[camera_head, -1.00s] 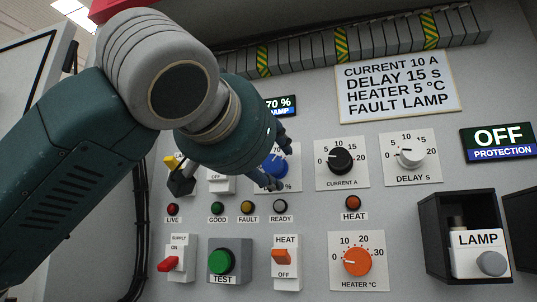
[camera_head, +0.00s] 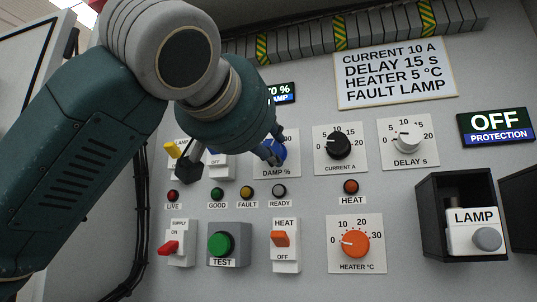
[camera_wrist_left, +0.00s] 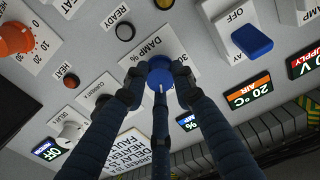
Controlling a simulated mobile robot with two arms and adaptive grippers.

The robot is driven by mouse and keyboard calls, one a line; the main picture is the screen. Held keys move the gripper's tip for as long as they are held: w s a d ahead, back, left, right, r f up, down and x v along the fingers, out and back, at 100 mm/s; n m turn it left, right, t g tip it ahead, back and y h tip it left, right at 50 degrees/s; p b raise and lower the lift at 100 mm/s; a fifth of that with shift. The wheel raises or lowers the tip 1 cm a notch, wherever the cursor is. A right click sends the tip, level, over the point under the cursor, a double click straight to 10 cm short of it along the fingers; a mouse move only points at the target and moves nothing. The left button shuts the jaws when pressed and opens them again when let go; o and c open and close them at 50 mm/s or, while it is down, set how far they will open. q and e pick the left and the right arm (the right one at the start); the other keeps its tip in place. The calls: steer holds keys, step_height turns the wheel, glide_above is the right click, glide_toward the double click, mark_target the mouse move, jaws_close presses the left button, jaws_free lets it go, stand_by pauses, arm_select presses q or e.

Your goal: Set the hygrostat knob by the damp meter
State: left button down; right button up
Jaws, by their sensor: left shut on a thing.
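The blue hygrostat knob (camera_head: 279,151) sits on a white plate marked DAMP % (camera_head: 277,173), partly behind my left gripper (camera_head: 273,148). In the left wrist view the knob (camera_wrist_left: 160,72) is between the fingers of my left gripper (camera_wrist_left: 155,90), which is shut on it. A white pointer line shows on the knob; much of its scale is covered. The damp meter (camera_head: 282,94) above is partly hidden by my arm, and only "0 %" and part of its lower label show. My right gripper is not in view.
To the right are the black CURRENT knob (camera_head: 339,145), white DELAY knob (camera_head: 407,139) and orange HEATER knob (camera_head: 354,243). A notice (camera_head: 395,73) reads CURRENT 10 A, DELAY 15 s, HEATER 5 °C, FAULT LAMP. The protection display (camera_head: 497,127) reads OFF. Switches and lamps lie below.

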arm_select(q)
steer(key=shift+w+d+f+n+b, duration=0.15)
steer(key=shift+n+b, duration=1.3)
steer(key=shift+n, duration=0.95)
steer(key=shift+s+f+n+b, duration=0.15)
steer(key=shift+n+b, duration=1.25)
steer(key=shift+n, duration=1)
steer(key=shift+w, duration=0.1)
steer(key=c, duration=1.4)
jaws_free()
steer(key=shift+c, duration=0.2)
steer(key=v, duration=1.2)
steer(key=shift+r, duration=0.2)
